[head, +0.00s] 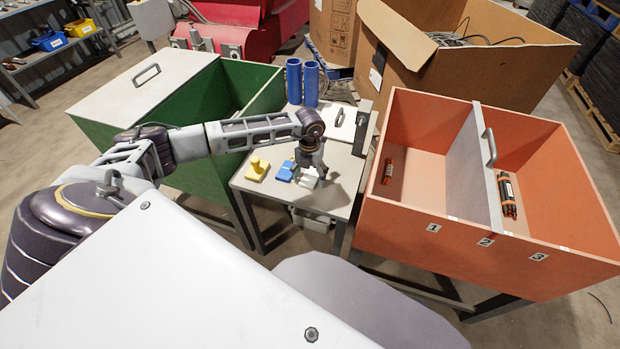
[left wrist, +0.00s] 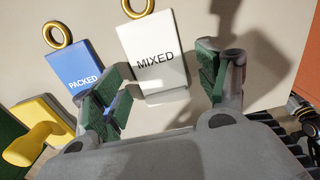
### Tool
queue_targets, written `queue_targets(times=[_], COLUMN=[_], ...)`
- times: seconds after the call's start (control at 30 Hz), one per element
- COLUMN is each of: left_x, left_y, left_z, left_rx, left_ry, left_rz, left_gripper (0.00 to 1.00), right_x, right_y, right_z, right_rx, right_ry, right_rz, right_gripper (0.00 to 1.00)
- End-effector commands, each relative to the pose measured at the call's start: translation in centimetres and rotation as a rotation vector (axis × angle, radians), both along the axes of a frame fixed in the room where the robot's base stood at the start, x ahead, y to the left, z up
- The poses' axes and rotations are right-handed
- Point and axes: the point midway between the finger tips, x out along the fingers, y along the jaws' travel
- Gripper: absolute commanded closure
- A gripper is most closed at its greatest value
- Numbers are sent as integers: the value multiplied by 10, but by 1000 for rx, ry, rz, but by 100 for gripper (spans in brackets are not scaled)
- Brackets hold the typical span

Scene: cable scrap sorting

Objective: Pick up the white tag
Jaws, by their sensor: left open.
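The white tag (left wrist: 155,50) lies on the small table and reads "MIXED", with a gold ring at its far end. In the head view the white tag (head: 307,181) is partly hidden by my left gripper (head: 312,168), which points down over it. In the left wrist view my left gripper (left wrist: 165,88) is open and empty. Its green-padded fingers stand on either side of the tag's near end, the left finger closer to it. I cannot tell whether they touch it. My right gripper is not in view.
Two blue cylinders (head: 302,82) stand at the table's back. An orange divided bin (head: 400,219) is right, a green bin (head: 262,90) left.

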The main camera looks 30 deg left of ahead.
Motion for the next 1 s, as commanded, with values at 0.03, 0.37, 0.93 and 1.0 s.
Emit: queue_targets(times=[0.03,0.37,0.93,1.0], left_x=[0,0,0,0], left_y=[0,0,0,0], left_z=[0,0,1,3], left_rx=[0,0,0,-1], left_ry=[0,0,0,-1], left_rz=[0,0,0,0], left_gripper=[26,34,65,65], right_x=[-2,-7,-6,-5], right_y=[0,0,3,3], right_z=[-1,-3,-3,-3], right_rx=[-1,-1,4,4], right_ry=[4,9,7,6], right_rz=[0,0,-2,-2], right_gripper=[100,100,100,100])
